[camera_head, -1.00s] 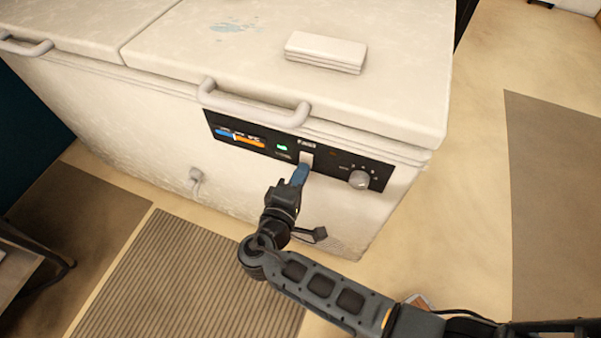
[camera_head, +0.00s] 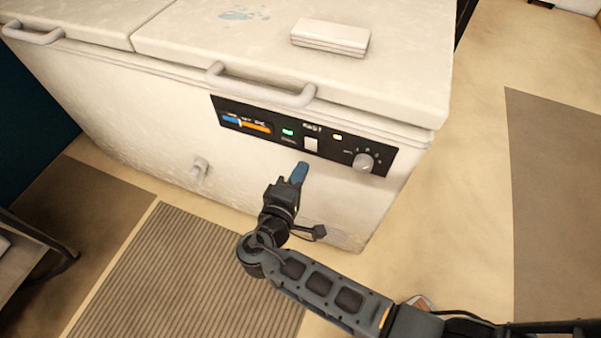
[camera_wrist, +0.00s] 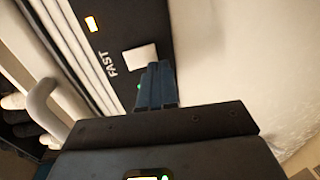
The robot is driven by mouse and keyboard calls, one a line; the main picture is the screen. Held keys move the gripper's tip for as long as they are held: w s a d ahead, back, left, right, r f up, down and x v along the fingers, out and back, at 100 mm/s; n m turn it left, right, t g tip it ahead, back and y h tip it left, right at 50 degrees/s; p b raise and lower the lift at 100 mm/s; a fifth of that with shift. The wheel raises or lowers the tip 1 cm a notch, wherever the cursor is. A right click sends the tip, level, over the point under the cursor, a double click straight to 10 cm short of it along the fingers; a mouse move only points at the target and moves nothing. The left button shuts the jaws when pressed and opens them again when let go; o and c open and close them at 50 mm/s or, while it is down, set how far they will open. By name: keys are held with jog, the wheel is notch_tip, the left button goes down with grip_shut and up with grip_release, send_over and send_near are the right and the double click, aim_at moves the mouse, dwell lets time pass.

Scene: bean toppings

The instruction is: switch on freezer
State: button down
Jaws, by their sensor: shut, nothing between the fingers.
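The freezer (camera_head: 290,200) is a white chest with a black control panel (camera_head: 232,117) on its front. The panel has a white rocker switch (camera_head: 311,144) under the word FAST, a lit green light (camera_head: 288,132), a lit amber light (camera_head: 337,137) and a round knob (camera_head: 363,162). My gripper (camera_head: 300,168) has blue fingers, shut and empty, just below the switch and apart from it in the head view. In the wrist view the closed fingers (camera_wrist: 157,85) point at the panel beside the white switch (camera_wrist: 139,58), and the amber light (camera_wrist: 92,24) glows.
A white box (camera_head: 330,37) lies on the freezer lid. A lid handle (camera_head: 262,86) juts out above the panel. A ribbed mat (camera_head: 190,275) lies on the floor in front.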

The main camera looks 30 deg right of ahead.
jog(key=f+b+v, duration=0.1)
jog(key=f+v, duration=0.1)
jog(key=v, duration=0.7)
jog(key=shift+s+a, duration=0.25)
jog(key=shift+a, duration=0.2)
jog(key=shift+f, duration=0.2)
